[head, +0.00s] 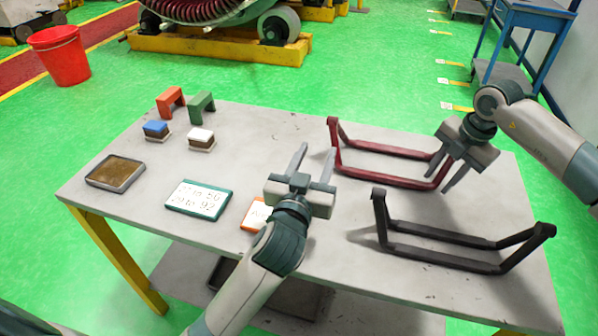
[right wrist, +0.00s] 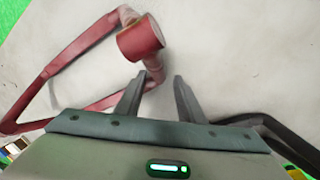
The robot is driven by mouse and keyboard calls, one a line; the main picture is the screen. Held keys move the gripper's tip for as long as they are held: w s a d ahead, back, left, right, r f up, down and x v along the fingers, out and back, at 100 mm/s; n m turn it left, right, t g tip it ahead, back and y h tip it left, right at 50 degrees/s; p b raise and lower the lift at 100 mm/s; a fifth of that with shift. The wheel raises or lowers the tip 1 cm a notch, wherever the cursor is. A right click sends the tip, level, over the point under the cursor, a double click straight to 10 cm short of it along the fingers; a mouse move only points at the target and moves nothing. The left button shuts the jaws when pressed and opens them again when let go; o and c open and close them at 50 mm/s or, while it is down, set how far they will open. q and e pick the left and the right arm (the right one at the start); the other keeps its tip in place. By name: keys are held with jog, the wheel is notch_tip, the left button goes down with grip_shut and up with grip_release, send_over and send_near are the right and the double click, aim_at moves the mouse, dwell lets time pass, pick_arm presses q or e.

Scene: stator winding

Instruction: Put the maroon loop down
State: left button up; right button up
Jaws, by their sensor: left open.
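The maroon loop (head: 385,150) appears to lie on the right half of the table, one bent end standing up at its left. Its right end is partly hidden by my right gripper (head: 438,183), whose fingers are apart. In the right wrist view the maroon loop (right wrist: 75,45) passes behind the left finger, and its thick round end (right wrist: 141,38) shows just beyond the open fingertips (right wrist: 160,76). I cannot tell whether a finger touches it. My left gripper (head: 311,160) is open and empty above the middle of the table, left of the loop.
A black loop (head: 440,233) lies nearer the front right edge. On the left are a brown-filled tray (head: 116,173), a teal-framed card (head: 198,199), small blue and white-topped blocks, and orange and green brackets (head: 201,104). An orange-framed card (head: 257,214) is partly behind my left arm.

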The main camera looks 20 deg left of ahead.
jog(key=shift+r, duration=0.1)
notch_tip(320, 180, up, 12)
jog(key=s+d, duration=0.1)
jog(key=d, duration=0.1)
jog(key=shift+s+f, duration=0.15)
jog(key=shift+f, duration=0.05)
dwell(0.3)
jog(key=shift+r, duration=0.1)
